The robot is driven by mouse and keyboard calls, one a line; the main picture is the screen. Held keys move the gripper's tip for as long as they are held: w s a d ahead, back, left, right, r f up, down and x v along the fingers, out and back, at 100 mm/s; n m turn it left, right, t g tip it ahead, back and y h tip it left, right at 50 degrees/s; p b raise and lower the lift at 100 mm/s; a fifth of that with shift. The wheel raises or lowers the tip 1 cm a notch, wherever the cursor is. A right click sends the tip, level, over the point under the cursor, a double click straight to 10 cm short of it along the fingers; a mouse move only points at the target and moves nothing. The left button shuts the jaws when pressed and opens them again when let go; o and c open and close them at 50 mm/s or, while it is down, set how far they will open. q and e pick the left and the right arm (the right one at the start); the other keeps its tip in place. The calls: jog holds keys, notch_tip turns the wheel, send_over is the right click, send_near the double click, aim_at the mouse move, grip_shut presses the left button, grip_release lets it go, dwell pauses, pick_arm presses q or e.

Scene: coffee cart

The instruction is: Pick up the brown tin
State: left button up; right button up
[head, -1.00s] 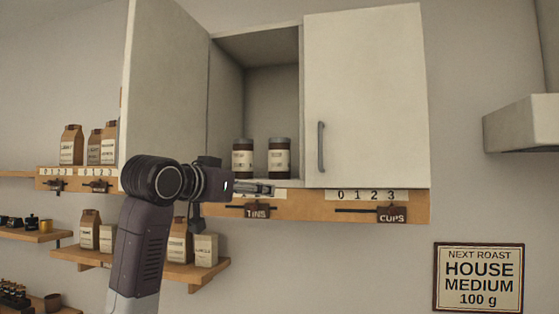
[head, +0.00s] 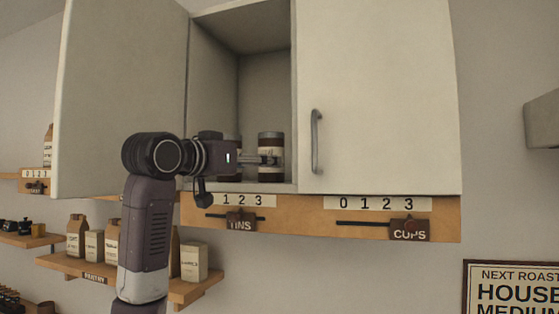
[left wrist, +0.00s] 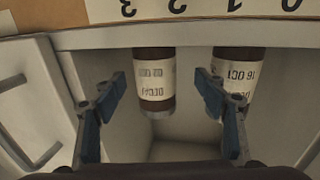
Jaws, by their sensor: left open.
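Two brown tins with cream labels stand upright in the open cupboard bay. The right tin (head: 270,140) shows behind my left gripper (head: 272,160); the other tin (head: 232,172) is mostly hidden by the gripper body. The left wrist view is upside down. There, my open left gripper (left wrist: 160,80) has its blue fingers either side of the right tin (left wrist: 154,75) in the picture, with nothing clearly held. The other tin (left wrist: 240,72) is partly covered by a finger. I cannot tell how far the fingertips are from the tin. My right gripper is not in view.
The left cupboard door (head: 120,95) stands open and the right door (head: 380,95) is shut. A wooden rail (head: 300,218) with tags runs below the cupboard. Bags stand on a lower shelf (head: 190,285). The bay above the tins is clear.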

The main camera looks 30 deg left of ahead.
pick_arm(q)
jog(key=shift+w+d+r+p, duration=0.1)
jog(key=shift+w+r+p, duration=0.1)
jog(key=shift+w+p, duration=0.25)
jog(key=shift+w+d+r+p, duration=0.1)
jog(key=shift+w+r+p, duration=0.05)
jog(key=shift+w+p, duration=0.3)
jog(key=w+p, duration=0.1)
jog(key=w, duration=0.2)
jog(key=shift+w+d+f+p, duration=0.1)
jog(key=shift+w+f+p, duration=0.1)
jog(key=shift+w+p, duration=0.2)
jog(key=shift+w+f, duration=0.15)
jog(key=shift+w, duration=0.2)
jog(key=shift+s, duration=0.2)
jog(key=shift+c, duration=0.5)
jog(key=c, duration=1.4)
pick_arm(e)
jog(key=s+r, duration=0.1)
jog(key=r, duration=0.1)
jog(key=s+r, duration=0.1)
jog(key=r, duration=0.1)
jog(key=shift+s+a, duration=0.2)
pick_arm(q)
jog(key=shift+r, duration=0.25)
jog(key=shift+c, duration=0.2)
